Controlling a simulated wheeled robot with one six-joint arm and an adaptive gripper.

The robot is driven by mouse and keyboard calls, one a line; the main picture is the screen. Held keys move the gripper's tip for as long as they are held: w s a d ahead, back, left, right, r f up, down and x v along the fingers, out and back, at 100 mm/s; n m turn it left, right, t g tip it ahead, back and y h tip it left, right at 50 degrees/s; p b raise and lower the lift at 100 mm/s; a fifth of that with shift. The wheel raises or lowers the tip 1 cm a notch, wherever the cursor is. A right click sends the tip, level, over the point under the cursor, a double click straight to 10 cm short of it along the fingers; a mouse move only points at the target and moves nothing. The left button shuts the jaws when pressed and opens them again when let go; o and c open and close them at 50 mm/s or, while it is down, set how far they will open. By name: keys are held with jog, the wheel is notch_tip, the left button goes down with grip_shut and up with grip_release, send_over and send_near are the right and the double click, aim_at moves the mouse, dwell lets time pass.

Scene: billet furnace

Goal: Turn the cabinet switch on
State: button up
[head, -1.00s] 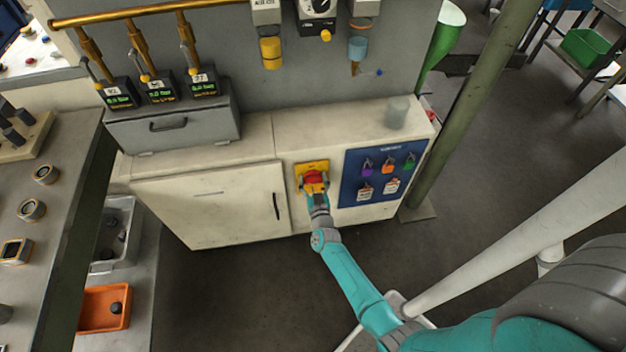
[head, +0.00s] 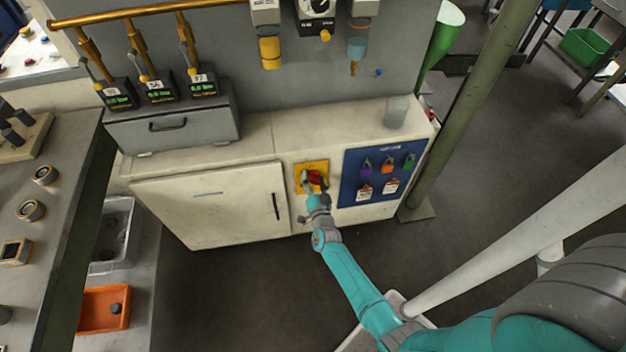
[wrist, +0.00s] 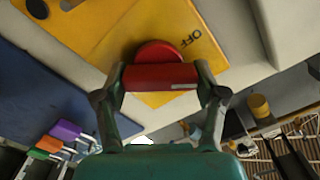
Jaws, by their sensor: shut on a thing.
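The cabinet switch is a red rotary handle (head: 314,178) on a yellow plate (head: 323,165) on the front of the cream cabinet (head: 210,205). In the wrist view the red handle (wrist: 161,77) lies between my gripper's two fingers, with a round red hub behind it. The word OFF shows on the yellow plate (wrist: 205,20) in that view. My gripper (head: 315,186) is shut on the handle, one finger at each end. In the head view the gripper partly covers the handle and the lower part of the plate.
A blue lockout board (head: 350,175) with coloured padlocks and tags is right of the switch. A green post (head: 470,110) stands right of the cabinet. A grey cup (head: 396,112) sits on the cabinet top.

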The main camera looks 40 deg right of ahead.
jog(key=m, duration=0.5)
jog(key=shift+d+m, duration=0.1)
jog(key=shift+m, duration=0.2)
jog(key=m, duration=0.4)
jog(key=shift+s+d+f+m, duration=0.1)
jog(key=shift+m, duration=0.2)
jog(key=o, duration=1.1)
jog(key=shift+o, duration=0.2)
jog(key=v, duration=1.2)
